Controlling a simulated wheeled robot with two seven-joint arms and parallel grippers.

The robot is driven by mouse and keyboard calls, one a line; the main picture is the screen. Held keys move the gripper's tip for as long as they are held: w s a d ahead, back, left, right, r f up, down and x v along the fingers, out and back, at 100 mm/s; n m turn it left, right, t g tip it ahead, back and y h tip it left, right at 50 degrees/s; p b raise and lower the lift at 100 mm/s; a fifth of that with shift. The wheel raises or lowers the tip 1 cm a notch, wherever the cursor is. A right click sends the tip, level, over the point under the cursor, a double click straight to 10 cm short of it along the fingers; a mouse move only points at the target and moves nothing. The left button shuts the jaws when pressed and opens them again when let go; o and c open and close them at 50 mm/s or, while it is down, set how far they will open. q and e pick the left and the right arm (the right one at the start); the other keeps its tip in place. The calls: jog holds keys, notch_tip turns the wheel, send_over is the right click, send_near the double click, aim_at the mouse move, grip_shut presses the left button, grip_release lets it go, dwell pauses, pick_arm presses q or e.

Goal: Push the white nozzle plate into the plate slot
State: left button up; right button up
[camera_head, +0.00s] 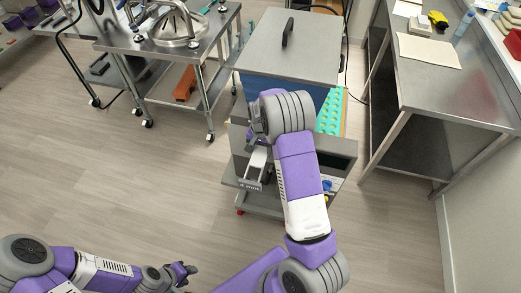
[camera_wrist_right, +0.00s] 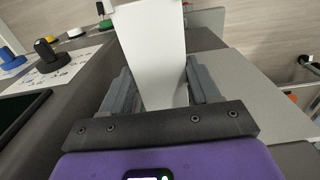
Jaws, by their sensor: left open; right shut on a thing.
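The white nozzle plate (camera_wrist_right: 153,55) stands between the two grey fingers of my right gripper (camera_wrist_right: 160,85) in the right wrist view, which is shut on it. Its far end reaches the top edge of that view. In the head view my right gripper (camera_head: 257,178) is at the front of the depositor (camera_head: 290,50), low on its left side, partly covered by my own wrist. I cannot make out the plate slot in either view, nor whether the plate touches it. My left gripper (camera_head: 183,271) is open and empty, above the floor at the lower left.
A control panel (camera_wrist_right: 50,70) with several coloured knobs lies left of the plate in the right wrist view. A steel table (camera_head: 440,90) stands right of the depositor. A steel cart (camera_head: 165,45) stands at the back left. The floor at left is clear.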

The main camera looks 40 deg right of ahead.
aim_at(261, 151)
jog(key=shift+w+d+r, duration=0.2)
jog(key=shift+w+d, duration=0.05)
jog(key=shift+d, duration=0.1)
jog(key=o, duration=1.6)
notch_tip(261, 151, up, 6)
jog(key=shift+s+a+r, duration=0.15)
jog(key=shift+r, duration=0.05)
jog(key=shift+s+a+r, duration=0.1)
jog(key=shift+a+r, duration=0.05)
jog(key=shift+r, duration=0.3)
